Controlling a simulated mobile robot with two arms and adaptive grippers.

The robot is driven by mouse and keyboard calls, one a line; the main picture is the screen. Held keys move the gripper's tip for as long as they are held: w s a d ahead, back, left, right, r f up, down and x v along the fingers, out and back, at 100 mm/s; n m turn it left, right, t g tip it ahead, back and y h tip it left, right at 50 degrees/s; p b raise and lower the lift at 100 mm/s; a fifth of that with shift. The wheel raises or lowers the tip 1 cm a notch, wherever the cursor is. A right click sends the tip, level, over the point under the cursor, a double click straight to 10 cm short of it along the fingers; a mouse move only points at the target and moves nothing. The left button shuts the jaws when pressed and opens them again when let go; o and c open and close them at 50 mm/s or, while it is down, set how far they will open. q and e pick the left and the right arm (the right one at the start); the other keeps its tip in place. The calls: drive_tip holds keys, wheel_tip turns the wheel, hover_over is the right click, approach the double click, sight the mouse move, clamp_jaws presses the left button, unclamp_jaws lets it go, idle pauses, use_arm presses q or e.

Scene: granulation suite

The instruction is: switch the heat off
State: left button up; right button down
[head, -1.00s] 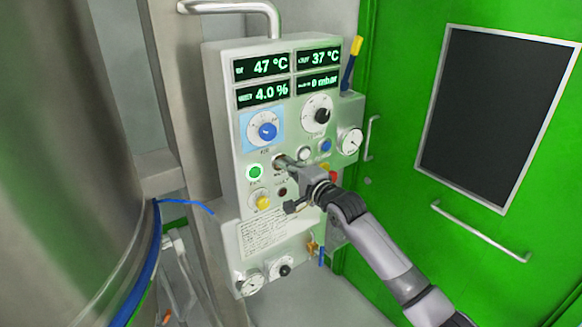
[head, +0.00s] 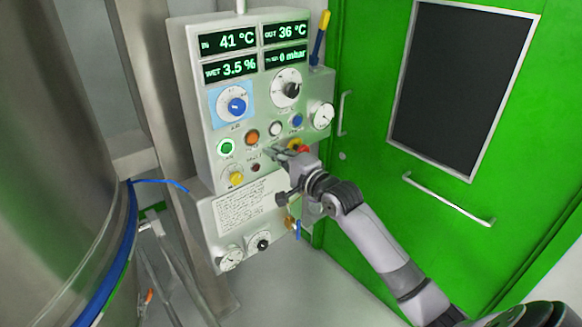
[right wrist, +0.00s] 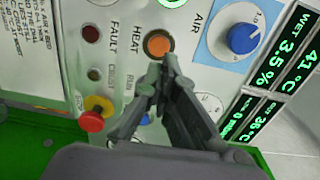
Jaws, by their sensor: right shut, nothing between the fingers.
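The control panel (head: 180,90) stands upright. Its orange HEAT button (head: 251,137) is uncovered in the head view, right of a lit green button (head: 226,147). In the right wrist view the HEAT button (right wrist: 158,45) has its label beside it; its orange looks dull beside the green glow, but I cannot tell surely whether it is lit. My right gripper (head: 271,153) is shut and empty, its tips just below and right of the button. In the right wrist view the gripper (right wrist: 161,72) has its tips close to the button's edge; contact is unclear. My left gripper is out of view.
The displays (head: 227,41) read IN 41 °C, OUT 36 °C, WET 3.5 % and 0 mbar. A blue AIR knob (head: 236,105) sits above the button. A red-and-yellow button (right wrist: 93,118) is near my gripper. A steel vessel (head: 60,150) stands left; a green door (head: 370,200) is right.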

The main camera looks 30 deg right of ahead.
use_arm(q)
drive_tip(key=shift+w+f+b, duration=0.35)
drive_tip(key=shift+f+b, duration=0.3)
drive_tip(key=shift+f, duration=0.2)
use_arm(e)
drive_tip(key=s+d, duration=0.1)
drive_tip(key=s, duration=0.5)
drive_tip(key=shift+r, duration=0.2)
drive_tip(key=shift+s, duration=0.1)
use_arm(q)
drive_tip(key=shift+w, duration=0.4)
use_arm(e)
drive_tip(key=shift+f, duration=0.15)
